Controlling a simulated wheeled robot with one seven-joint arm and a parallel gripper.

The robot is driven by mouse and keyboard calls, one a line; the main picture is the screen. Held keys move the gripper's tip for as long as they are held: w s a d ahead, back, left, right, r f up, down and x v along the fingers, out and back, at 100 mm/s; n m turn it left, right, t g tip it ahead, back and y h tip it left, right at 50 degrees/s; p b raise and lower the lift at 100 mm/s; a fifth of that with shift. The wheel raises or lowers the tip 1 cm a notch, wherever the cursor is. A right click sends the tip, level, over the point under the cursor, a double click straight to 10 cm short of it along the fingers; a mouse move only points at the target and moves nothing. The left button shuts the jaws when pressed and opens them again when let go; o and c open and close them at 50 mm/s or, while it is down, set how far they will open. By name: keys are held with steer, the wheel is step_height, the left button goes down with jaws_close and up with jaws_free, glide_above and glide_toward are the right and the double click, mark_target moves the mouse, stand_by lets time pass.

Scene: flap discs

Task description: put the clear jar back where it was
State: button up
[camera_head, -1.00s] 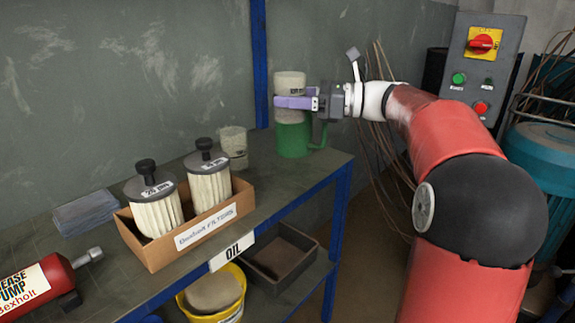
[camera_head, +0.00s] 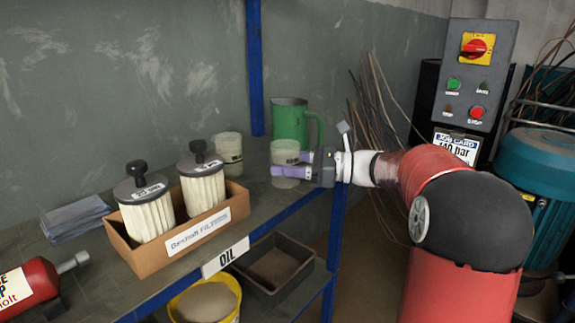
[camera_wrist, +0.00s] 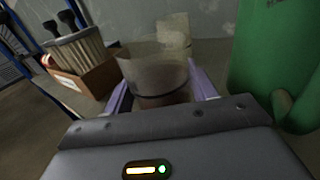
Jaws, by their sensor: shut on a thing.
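The clear jar (camera_head: 285,150) is a translucent, beige-looking cylinder with a small dark label. My gripper (camera_head: 285,171) is shut on it, its purple fingers around the jar's lower half. The jar is upright, low at the right end of the shelf top, in front of the green jug. I cannot tell whether its base touches the shelf. In the wrist view the jar (camera_wrist: 155,78) stands between the fingers (camera_wrist: 160,92); its lower part is partly hidden by my gripper. A similar pale jar (camera_head: 229,147) stands on the shelf to its left, and shows behind it in the wrist view (camera_wrist: 174,34).
The green jug (camera_head: 289,121) stands close behind the held jar, its handle to the right. A cardboard box (camera_head: 150,257) with two filters is to the left. A blue post (camera_head: 256,75) rises at the back. Bare shelf top (camera_head: 252,183) lies between box and jar.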

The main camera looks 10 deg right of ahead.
steer(key=o, duration=1.2)
steer(key=shift+d+r, duration=0.1)
steer(key=shift+d, duration=0.05)
steer(key=p+v, duration=0.1)
steer(key=v, duration=1)
steer(key=shift+s+d, duration=0.15)
steer(key=shift+d, duration=0.2)
